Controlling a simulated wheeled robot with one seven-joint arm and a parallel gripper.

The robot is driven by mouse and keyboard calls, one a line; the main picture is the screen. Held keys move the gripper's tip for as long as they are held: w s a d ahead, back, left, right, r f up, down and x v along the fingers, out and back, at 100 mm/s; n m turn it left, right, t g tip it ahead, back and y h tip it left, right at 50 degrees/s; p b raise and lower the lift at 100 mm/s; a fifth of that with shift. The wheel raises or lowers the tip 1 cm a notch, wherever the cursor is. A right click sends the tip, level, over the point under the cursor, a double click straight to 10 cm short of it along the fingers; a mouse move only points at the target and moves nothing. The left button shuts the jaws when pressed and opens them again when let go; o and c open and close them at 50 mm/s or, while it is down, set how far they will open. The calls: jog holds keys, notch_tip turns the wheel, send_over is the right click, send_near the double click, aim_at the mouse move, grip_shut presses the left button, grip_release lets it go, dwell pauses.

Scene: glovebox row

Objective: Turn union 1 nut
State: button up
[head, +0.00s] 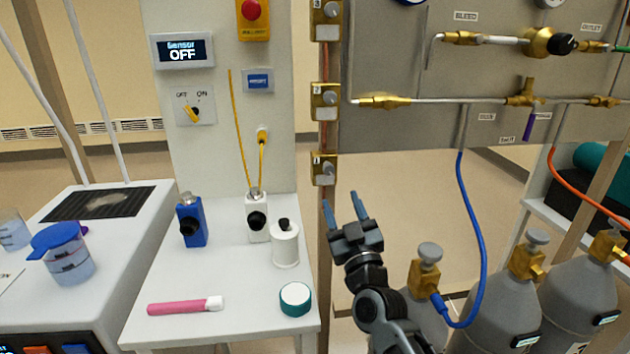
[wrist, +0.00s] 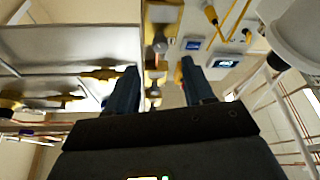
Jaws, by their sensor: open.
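Brass fittings sit on the thin tubes of the grey panel. One is the long fitting (head: 383,101) at the left end of the lower tube; another is the fitting (head: 461,38) on the upper tube. None has a readable union label, so I cannot tell which is union 1. My gripper (head: 342,203) is open and empty, pointing up, below and left of the panel and apart from it. In the wrist view my gripper's fingers (wrist: 158,88) are spread, with a brass fitting (wrist: 100,75) beyond the left finger.
A post carries brass blocks with grey knobs; the lowest block (head: 324,170), marked 1, is just above my gripper. Grey gas cylinders (head: 502,318) and a blue hose (head: 474,230) stand at the right. A white bench (head: 250,320) with bottles is at the left.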

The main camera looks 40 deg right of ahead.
aim_at(330, 173)
jog(key=x, duration=0.8)
jog(key=shift+w+r+p, duration=0.1)
jog(key=shift+p, duration=0.2)
grip_shut()
